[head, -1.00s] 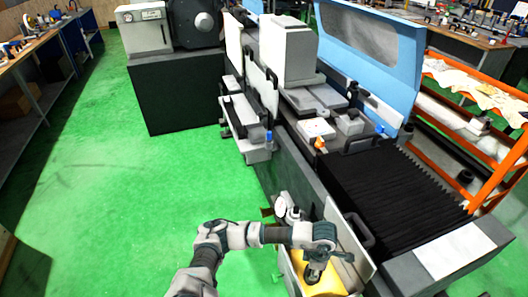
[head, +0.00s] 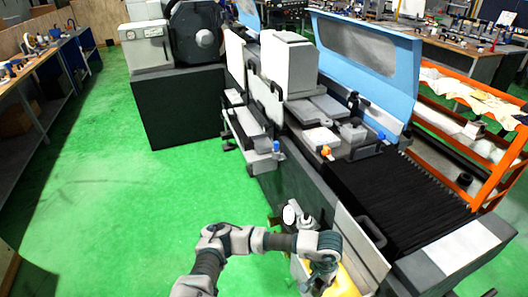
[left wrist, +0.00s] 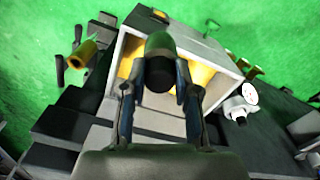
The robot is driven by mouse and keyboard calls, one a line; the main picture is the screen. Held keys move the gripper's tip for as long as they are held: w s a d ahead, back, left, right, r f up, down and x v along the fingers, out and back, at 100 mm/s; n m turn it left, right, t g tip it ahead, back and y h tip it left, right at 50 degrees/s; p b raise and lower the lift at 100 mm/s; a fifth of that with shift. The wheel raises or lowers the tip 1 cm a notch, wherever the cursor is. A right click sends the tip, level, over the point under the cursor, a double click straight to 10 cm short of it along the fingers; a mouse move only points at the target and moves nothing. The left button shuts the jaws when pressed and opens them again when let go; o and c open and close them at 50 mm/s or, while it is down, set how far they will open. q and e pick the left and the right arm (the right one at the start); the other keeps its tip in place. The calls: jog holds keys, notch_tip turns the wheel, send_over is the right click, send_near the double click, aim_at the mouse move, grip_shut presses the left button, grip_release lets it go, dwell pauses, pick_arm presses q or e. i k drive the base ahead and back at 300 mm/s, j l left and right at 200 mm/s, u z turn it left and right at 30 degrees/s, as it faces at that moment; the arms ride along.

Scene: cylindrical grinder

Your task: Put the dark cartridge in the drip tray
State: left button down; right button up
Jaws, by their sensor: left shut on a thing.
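My left gripper (head: 322,282) is low at the front of the machine, partly cut off by the bottom edge of the head view. In the left wrist view its two fingers (left wrist: 160,88) are shut on the dark cartridge (left wrist: 158,72), a cylinder with a black end and a dark green body. Behind the cartridge is an open box with pale walls (left wrist: 222,88) and a yellow inside, which seems to be the drip tray. Its yellow also shows beside the gripper in the head view (head: 347,283). I cannot tell how far the cartridge is from it. My right gripper is not in view.
The grinder (head: 290,70) with its black bellows (head: 400,190) stands just beyond the gripper. A white round gauge (left wrist: 250,93) sits beside the box. An orange rack (head: 490,150) is at the right. Green floor (head: 120,200) is free at the left.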

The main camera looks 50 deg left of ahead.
aim_at(257, 144)
jog(key=i+j+z, duration=0.3)
jog(key=j, duration=2.05)
jog(key=k+j+z, duration=0.25)
jog(key=j, duration=2.05)
jog(key=i, duration=0.45)
